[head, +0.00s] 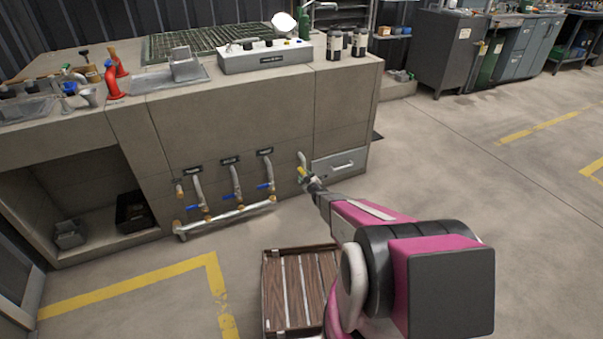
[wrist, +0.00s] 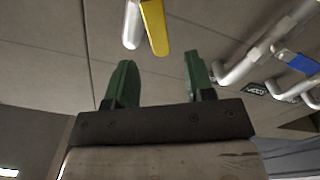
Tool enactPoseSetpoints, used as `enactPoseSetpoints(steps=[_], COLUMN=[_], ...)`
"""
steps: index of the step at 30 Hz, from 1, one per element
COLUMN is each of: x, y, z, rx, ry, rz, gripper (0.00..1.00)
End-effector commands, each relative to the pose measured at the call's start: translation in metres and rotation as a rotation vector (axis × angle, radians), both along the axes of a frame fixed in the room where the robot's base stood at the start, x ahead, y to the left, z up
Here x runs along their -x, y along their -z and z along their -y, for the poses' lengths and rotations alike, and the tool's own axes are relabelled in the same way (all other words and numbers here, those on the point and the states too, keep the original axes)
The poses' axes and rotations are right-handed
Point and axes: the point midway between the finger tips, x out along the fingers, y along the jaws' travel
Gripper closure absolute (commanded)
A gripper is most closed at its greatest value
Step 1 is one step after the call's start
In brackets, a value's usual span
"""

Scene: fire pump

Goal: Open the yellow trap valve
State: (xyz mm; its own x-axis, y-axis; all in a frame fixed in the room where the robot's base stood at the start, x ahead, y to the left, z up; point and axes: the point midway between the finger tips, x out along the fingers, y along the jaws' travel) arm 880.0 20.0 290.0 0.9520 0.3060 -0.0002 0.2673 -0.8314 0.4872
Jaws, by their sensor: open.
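The yellow trap valve (head: 302,171) is a yellow lever on a short grey pipe low on the front of the bench, left of a drawer. In the wrist view the yellow lever (wrist: 155,27) is at the top centre beside the end of its light grey pipe (wrist: 132,24). My gripper (head: 312,183) is close to the valve in the head view, where its fingers are too small to make out. In the wrist view the green fingers of my gripper (wrist: 159,60) are spread apart and empty. The lever lies beyond the fingertips, with no visible contact.
Several pipes with blue levers (head: 234,198) stand left of the valve; a blue lever (wrist: 297,62) also shows in the wrist view. A drawer (head: 338,164) is right of the valve. A wooden pallet (head: 290,290) lies on the floor by my arm. The floor at right is clear.

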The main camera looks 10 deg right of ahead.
Motion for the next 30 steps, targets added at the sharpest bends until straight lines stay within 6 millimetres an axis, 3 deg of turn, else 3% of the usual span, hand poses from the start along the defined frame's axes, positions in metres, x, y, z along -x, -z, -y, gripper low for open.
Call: enactPoseSetpoints(steps=[3, 7, 18, 19, 23, 30], x=[-0.024, -0.040, -0.047, -0.047, -0.047, -0.047], y=[0.002, 0.001, 0.000, 0.000, 0.000, 0.000], z=[-0.007, -0.012, -0.015, -0.015, -0.015, -0.014], rx=[0.000, 0.000, -0.001, -0.001, 0.000, -0.010], ry=[0.000, 0.000, 0.000, 0.000, 0.000, 0.000], rz=[0.001, 0.001, 0.000, 0.000, 0.000, -0.003], gripper=[0.51, 0.51, 0.51, 0.58, 1.00, 1.00])
